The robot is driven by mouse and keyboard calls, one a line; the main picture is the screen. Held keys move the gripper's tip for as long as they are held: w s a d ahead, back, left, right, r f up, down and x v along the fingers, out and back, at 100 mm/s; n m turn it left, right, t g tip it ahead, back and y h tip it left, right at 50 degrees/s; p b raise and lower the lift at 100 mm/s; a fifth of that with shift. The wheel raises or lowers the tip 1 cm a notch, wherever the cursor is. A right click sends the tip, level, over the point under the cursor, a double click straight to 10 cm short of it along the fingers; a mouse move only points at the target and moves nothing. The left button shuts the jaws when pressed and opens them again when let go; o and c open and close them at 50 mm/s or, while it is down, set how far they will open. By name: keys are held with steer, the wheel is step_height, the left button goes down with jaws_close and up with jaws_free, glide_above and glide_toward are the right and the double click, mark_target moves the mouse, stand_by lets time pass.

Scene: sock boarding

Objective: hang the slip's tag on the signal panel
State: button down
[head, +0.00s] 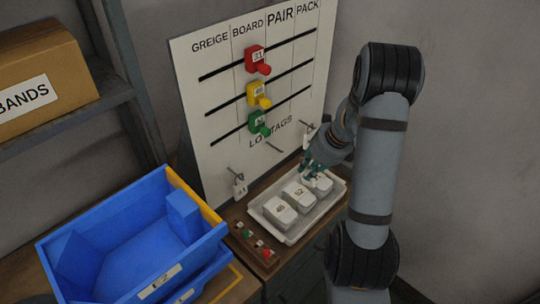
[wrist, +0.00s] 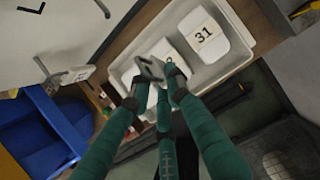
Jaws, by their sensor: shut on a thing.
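The white signal panel (head: 215,120) stands behind the bench, with GREIGE, BOARD, PAIR and PACK columns and a LOT TAGS row of hooks low down. One tag (head: 240,188) hangs at the left hook and another (head: 308,133) at the right; the middle hook (head: 274,146) looks bare. My gripper (head: 312,167) is over the far end of the white tray. In the wrist view, its green fingers (wrist: 158,92) are shut on a small grey tag-like piece (wrist: 149,67). Whether a slip is attached is unclear. The piece partly hides a white block's number.
The tray (head: 257,215) holds white blocks marked 48 (head: 280,212) and 52 (head: 299,196), and one marked 31 (wrist: 206,38). A wooden strip with coloured pegs (head: 254,246) lies in front. A blue bin (head: 75,245) stands left. Red, yellow and green markers (head: 259,92) protrude from the panel.

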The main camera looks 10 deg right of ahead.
steer(key=w+a+f+p, duration=0.4)
steer(key=w+a+f, duration=0.3)
steer(key=w, duration=0.4)
steer(key=shift+w+a+f+p, duration=0.25)
steer(key=shift+a+p, duration=0.15)
steer(key=shift+a, duration=0.15)
steer(key=c, duration=1.7)
jaws_free()
steer(key=shift+o, duration=0.3)
steer(key=shift+f, duration=0.15)
